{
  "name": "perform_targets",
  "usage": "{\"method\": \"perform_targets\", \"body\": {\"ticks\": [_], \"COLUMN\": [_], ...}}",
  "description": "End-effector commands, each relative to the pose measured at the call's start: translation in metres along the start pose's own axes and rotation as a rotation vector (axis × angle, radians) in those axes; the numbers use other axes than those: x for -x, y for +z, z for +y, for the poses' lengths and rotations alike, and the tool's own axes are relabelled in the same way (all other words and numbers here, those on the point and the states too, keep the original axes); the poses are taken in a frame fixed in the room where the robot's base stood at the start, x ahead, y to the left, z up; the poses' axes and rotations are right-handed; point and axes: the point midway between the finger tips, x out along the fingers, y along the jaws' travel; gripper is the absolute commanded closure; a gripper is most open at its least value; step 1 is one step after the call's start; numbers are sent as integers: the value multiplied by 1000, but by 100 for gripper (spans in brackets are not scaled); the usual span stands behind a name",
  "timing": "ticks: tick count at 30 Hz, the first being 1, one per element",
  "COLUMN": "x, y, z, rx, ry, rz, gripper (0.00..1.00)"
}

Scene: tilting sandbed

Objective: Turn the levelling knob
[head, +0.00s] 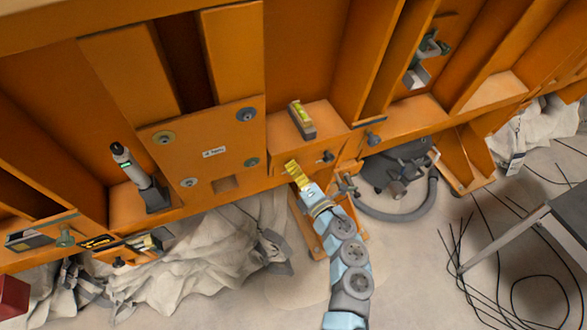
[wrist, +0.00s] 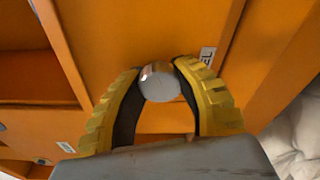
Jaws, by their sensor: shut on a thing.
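The levelling knob (wrist: 160,84) is a round grey metal knob on the orange frame, seen nearly end-on in the wrist view. My gripper (wrist: 158,72) has a yellow ribbed finger with a dark inner pad on either side of it, and is shut on it. A label ending in "EL" (wrist: 207,56) is beside the right finger. In the head view my gripper (head: 291,166) is at the front edge of the orange ledge, and its fingers hide the knob. A spirit level with a yellow-green vial (head: 301,118) stands on that ledge just behind.
Other small dark knobs (head: 326,157) (head: 373,138) project from the frame to the right of my gripper. A grey machine with a hose (head: 395,170) is on the floor there. Crumpled pale cloth (head: 200,255) lies to the left. Black cables and a grey table (head: 545,225) are at right.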

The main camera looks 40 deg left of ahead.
Motion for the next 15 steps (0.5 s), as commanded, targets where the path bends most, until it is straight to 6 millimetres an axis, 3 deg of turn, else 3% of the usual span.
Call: {"method": "perform_targets", "body": {"ticks": [3,4,7,15], "x": [0,0,0,0], "y": [0,0,0,0], "z": [0,0,0,0], "rx": [1,1,1,1], "ry": [1,1,0,0], "rz": [0,0,0,1], "gripper": [100,63,34,34]}}
